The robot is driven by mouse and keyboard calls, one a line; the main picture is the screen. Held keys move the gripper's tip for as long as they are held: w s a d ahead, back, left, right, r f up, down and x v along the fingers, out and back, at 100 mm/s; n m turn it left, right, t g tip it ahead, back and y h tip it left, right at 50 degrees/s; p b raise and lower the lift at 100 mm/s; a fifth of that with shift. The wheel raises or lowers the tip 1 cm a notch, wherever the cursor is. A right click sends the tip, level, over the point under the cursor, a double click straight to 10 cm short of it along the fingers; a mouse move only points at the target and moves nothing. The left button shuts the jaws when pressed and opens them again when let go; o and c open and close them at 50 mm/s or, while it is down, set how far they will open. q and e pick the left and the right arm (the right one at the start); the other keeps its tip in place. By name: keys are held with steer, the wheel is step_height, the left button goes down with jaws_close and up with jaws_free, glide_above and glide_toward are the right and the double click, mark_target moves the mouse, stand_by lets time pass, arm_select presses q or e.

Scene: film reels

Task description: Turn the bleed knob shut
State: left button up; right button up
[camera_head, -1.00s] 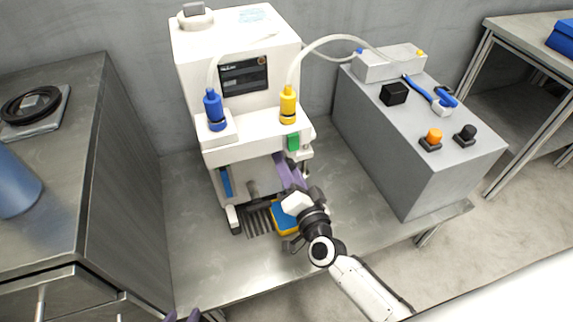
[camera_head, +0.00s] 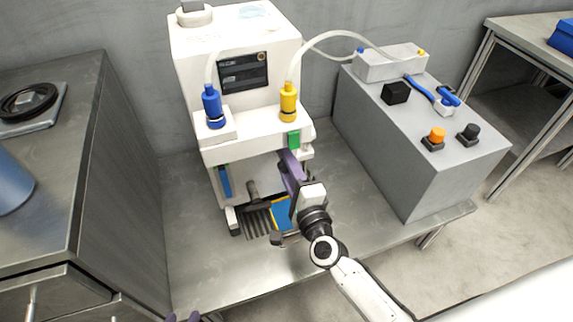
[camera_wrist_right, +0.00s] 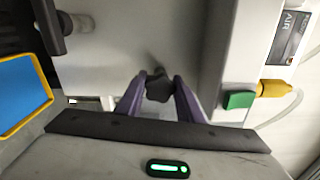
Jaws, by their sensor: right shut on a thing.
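The bleed knob (camera_wrist_right: 158,88) is a small dark lobed knob under the machine's overhang in the right wrist view. The purple fingers of my right gripper (camera_wrist_right: 159,100) are closed on it from both sides. In the head view my right gripper (camera_head: 288,162) reaches in under the front right of the white machine (camera_head: 195,58); it hides the knob there. Only the purple tips of my left gripper (camera_head: 183,317) show at the bottom edge of the head view, away from the machine, and their opening is unclear.
A green block (camera_head: 293,139) and a yellow fitting (camera_head: 288,103) with a hose sit just above my right gripper. A blue tray with a yellow rim (camera_wrist_right: 20,92) lies below. A grey cabinet (camera_head: 410,140) stands at the right. The bench front is clear.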

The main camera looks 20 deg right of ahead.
steer(key=shift+m, duration=0.5)
steer(key=o, duration=1.1)
steer(key=s, duration=1)
steer(key=shift+s+d+p, duration=0.2)
steer(key=shift+p, duration=0.15)
